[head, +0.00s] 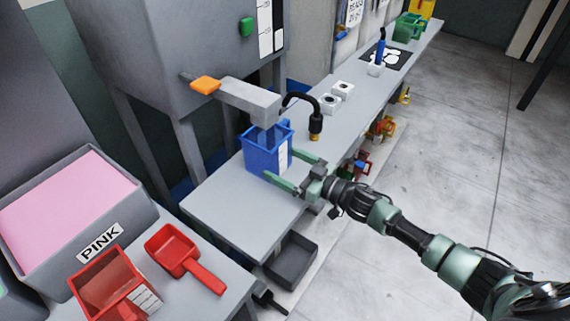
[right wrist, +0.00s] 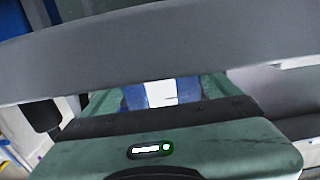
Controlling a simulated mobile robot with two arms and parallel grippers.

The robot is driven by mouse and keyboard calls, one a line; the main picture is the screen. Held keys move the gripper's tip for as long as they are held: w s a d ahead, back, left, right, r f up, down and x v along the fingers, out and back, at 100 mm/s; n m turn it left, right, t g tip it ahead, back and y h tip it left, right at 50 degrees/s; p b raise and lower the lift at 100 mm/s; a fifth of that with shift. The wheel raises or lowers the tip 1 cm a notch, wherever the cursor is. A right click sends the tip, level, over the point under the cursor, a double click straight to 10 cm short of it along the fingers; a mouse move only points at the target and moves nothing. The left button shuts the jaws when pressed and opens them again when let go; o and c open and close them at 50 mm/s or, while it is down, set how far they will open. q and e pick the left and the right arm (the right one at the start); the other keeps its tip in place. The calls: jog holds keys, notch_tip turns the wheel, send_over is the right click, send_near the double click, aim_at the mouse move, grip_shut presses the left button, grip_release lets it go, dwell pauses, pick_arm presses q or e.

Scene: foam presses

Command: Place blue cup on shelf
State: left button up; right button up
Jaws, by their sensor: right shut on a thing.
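The blue cup (head: 266,150) is a square blue container with a white label. It stands upright on the grey bench under the machine's spout in the head view. My right gripper (head: 287,169) is shut on the blue cup, with its green fingers on either side of it. In the right wrist view the blue cup (right wrist: 160,93) shows between the fingers, partly hidden behind a grey bar. My left gripper is not in view.
The grey machine's spout (head: 250,100) hangs right above the cup. A black bent nozzle (head: 315,122) is close to its right. A red cup (head: 104,284), a red scoop (head: 184,259) and a bin of pink material (head: 72,207) are at left. The bench front is clear.

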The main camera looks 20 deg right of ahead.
jog(key=shift+f, duration=0.15)
jog(key=o, duration=1.6)
jog(key=shift+o, duration=0.2)
jog(key=shift+r, duration=0.25)
jog(key=b+v, duration=0.1)
jog(key=v, duration=1.1)
jog(key=shift+d+f, duration=0.1)
jog(key=shift+f, duration=0.05)
